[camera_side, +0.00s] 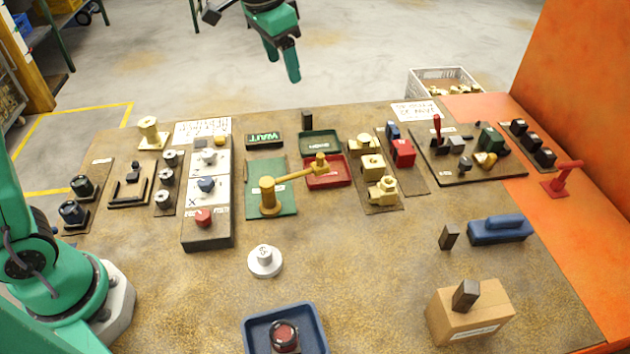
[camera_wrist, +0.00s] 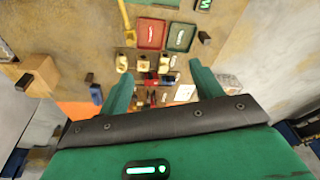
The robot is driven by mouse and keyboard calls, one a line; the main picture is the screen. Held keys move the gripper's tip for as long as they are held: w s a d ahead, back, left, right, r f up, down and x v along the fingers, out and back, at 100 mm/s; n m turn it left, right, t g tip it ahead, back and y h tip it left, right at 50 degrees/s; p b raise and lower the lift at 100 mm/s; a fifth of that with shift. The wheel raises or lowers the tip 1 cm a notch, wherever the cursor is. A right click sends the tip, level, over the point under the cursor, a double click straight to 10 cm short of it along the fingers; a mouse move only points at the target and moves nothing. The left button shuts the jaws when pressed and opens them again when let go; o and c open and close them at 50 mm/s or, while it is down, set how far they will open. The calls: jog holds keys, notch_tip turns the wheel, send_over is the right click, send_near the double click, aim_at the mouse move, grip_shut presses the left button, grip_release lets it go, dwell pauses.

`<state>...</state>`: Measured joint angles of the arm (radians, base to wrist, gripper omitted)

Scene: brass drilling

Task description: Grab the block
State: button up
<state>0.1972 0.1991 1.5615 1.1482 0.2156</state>
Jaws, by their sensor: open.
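Several small dark blocks are in the side view, and I cannot tell which one is meant. One block (camera_side: 449,237) stands on the bench at the right. Another block (camera_side: 466,295) is on top of a cardboard box (camera_side: 470,322) at the front right. A third block (camera_side: 307,120) stands at the far edge behind the green tray; it also shows in the wrist view (camera_wrist: 204,37). My gripper (camera_side: 281,64) is high beyond the bench's far edge, open and empty, apart from all blocks. Its two green fingers are spread in the wrist view (camera_wrist: 160,68).
A blue handled tool (camera_side: 500,229) lies beside the right block. A blue tray (camera_side: 252,332) is at the front. A hammer-like brass piece (camera_side: 295,180), fixtures and a red lever (camera_side: 562,179) crowd the bench. Bare bench lies around (camera_side: 360,260). An orange panel (camera_side: 585,90) rises at right.

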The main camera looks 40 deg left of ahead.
jog(key=w+d+f+m+g, duration=0.1)
jog(key=w+d+f+m, duration=0.1)
jog(key=w+d+f, duration=0.55)
jog(key=m+g, duration=0.2)
send_over(373, 161)
notch_tip(373, 161, down, 11)
jog(key=shift+a+r, duration=0.1)
jog(key=shift+a, duration=0.05)
jog(key=shift+d+f, duration=0.25)
jog(key=shift+f, duration=1.6)
jog(key=shift+f, duration=2.6)
